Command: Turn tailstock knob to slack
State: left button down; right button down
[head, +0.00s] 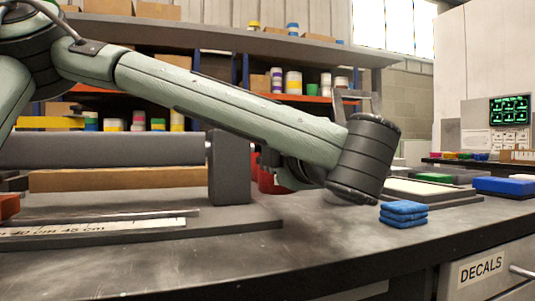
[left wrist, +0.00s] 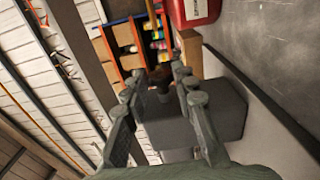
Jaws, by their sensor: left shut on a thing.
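The tailstock (head: 229,167) is a dark grey upright block at the right end of a long grey roller (head: 100,150). In the left wrist view a large grey block (left wrist: 215,108), likely the tailstock, lies just beyond my fingers. My left gripper (left wrist: 161,76) is shut on a small dark brownish piece (left wrist: 160,84), which I take to be the tailstock knob. The fingers hide much of it, and I cannot tell its turn angle. In the head view my left arm crosses in front and its wrist folds back toward the tailstock's right side; the fingers are not clear there.
A red container (head: 268,180) stands behind the tailstock. Blue folded cloths (head: 403,213) lie on the dark bench (head: 330,240) at right. A ruler (head: 120,229) lies at front left. Shelves with tins are behind. The bench front is clear.

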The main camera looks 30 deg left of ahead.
pick_arm(q)
jog(key=c, duration=1.2)
grip_release()
jog(key=v, duration=1.1)
jog(key=shift+s+d+r, duration=0.1)
jog(key=shift+s+d, duration=0.05)
jog(key=shift+d, duration=0.05)
jog(key=shift+s+d, duration=0.15)
jog(key=shift+d, duration=0.05)
